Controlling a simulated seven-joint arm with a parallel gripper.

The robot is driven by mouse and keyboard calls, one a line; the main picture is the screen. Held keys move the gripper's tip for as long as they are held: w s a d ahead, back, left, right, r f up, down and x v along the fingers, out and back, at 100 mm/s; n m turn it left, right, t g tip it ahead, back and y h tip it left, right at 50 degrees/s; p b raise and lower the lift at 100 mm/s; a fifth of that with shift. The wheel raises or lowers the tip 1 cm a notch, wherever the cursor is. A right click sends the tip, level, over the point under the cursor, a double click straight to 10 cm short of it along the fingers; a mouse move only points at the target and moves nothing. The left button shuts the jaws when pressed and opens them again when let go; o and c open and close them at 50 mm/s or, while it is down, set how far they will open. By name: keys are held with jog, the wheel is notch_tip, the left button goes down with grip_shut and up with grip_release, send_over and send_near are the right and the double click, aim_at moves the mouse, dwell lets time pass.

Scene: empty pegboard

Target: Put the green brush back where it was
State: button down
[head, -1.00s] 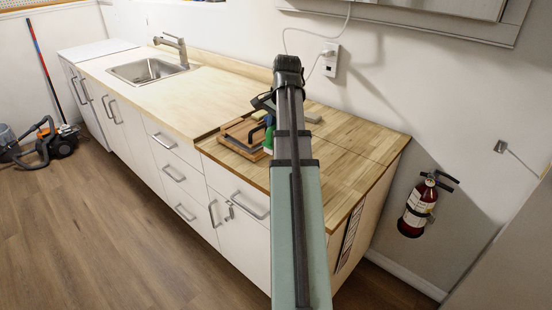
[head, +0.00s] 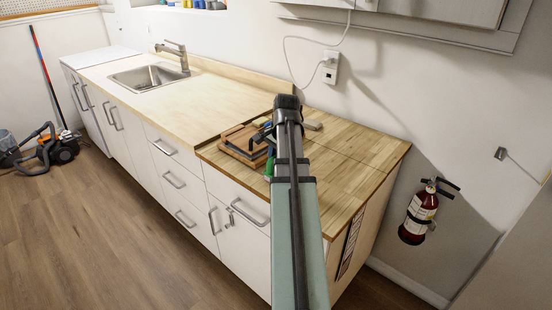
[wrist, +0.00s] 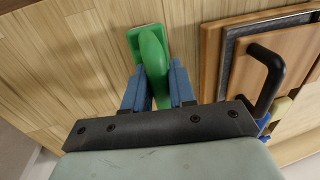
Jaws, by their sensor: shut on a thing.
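The green brush (wrist: 153,58) is between the two blue fingers of my gripper (wrist: 158,88) in the wrist view. The gripper is shut on it, and its green head end sticks out past the fingertips over the wooden worktop. I cannot tell whether the brush touches the worktop. In the head view a small part of the brush (head: 269,164) shows just left of my arm, near the worktop's front edge. My arm hides the rest of it and most of the gripper there.
A wooden board-like tool (head: 240,139) with a black handle (wrist: 266,76) lies close to the right of the brush in the wrist view. A small pale block (head: 313,125) lies behind my arm. The worktop's right part (head: 352,150) is clear. A sink (head: 150,77) is further left.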

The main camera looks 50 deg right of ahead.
jog(key=c, duration=0.9)
grip_release()
jog(key=shift+f, duration=0.1)
jog(key=r, duration=0.4)
jog(key=s+r, duration=0.1)
jog(key=r, duration=0.3)
jog(key=s+r, duration=0.1)
jog(key=r, duration=0.3)
jog(key=shift+s, duration=0.15)
